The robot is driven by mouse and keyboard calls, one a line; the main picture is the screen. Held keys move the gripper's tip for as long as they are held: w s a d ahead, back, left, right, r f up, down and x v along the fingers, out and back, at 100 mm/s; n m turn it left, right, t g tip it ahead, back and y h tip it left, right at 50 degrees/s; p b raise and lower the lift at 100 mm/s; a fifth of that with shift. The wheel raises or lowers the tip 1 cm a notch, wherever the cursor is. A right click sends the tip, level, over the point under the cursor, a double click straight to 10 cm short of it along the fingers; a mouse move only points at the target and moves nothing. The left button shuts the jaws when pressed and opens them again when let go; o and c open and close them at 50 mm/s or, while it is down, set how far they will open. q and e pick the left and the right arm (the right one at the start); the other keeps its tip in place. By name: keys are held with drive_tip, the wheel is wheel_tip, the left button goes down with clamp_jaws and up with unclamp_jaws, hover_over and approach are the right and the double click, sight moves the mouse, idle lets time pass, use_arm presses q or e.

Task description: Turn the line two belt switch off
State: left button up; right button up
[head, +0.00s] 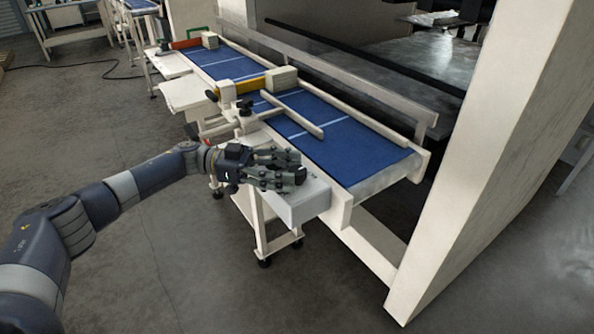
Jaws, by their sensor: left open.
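My left gripper (295,170) is open. Its fingers point right, over the top of a pale grey box (305,203) at the near side of the belt conveyor. I cannot tell whether the fingers touch the box. No belt switch can be made out; the gripper hides part of the box's top. The blue belt (345,152) runs beside the box, from the near right towards the far left. My right gripper is not in view.
A light block (281,78) sits by a yellow bar (250,87) across the belt. A pale guide bar (292,114) lies over the belt. A large pale machine wall (500,160) stands at the right. The floor (150,270) at the lower left is clear.

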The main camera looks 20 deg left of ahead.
use_arm(q)
drive_tip(key=s+a, duration=0.1)
drive_tip(key=a, duration=0.8)
drive_tip(key=shift+a, duration=0.15)
